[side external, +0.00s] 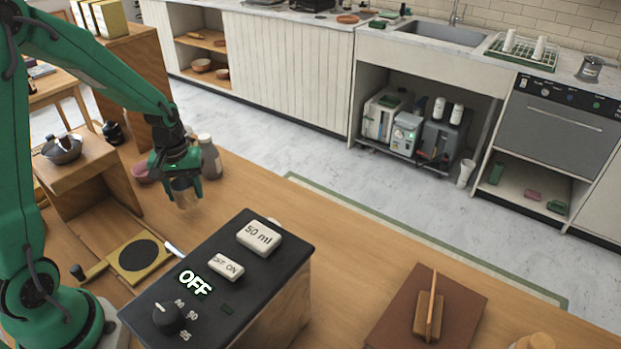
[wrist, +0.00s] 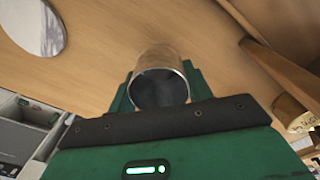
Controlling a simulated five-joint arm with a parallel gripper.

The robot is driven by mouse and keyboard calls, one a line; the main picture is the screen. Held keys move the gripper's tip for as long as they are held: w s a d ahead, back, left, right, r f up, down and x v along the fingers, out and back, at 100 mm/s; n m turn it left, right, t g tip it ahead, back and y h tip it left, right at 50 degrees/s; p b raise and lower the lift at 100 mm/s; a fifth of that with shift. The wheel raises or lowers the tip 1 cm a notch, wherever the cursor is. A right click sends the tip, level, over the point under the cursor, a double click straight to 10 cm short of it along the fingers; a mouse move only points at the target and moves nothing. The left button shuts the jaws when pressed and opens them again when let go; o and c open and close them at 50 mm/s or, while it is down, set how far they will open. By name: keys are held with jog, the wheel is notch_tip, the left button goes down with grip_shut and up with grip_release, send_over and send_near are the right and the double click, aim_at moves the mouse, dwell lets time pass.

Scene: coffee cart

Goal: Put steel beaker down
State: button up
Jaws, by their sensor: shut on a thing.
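The steel beaker (side external: 185,192) is a small metallic cup held in my gripper (side external: 182,178) in the side external view. It hangs below the green jaws, near the wooden counter (side external: 330,245). I cannot tell whether its base touches the wood. In the wrist view the beaker (wrist: 160,82) sits between the two green fingers of my gripper (wrist: 160,92), with its dark open mouth facing the camera. My gripper is shut on it.
Grey bottles (side external: 209,157) stand just behind my gripper. A black control box (side external: 225,285) marked OFF and 50 ml stands in front to the right. A yellow-framed plate (side external: 140,258) with a black disc lies front left.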

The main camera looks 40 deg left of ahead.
aim_at(188, 202)
jog(key=shift+f, duration=2)
jog(key=shift+f, duration=0.1)
jog(key=o, duration=1)
notch_tip(188, 202, up, 12)
jog(key=shift+s, duration=0.15)
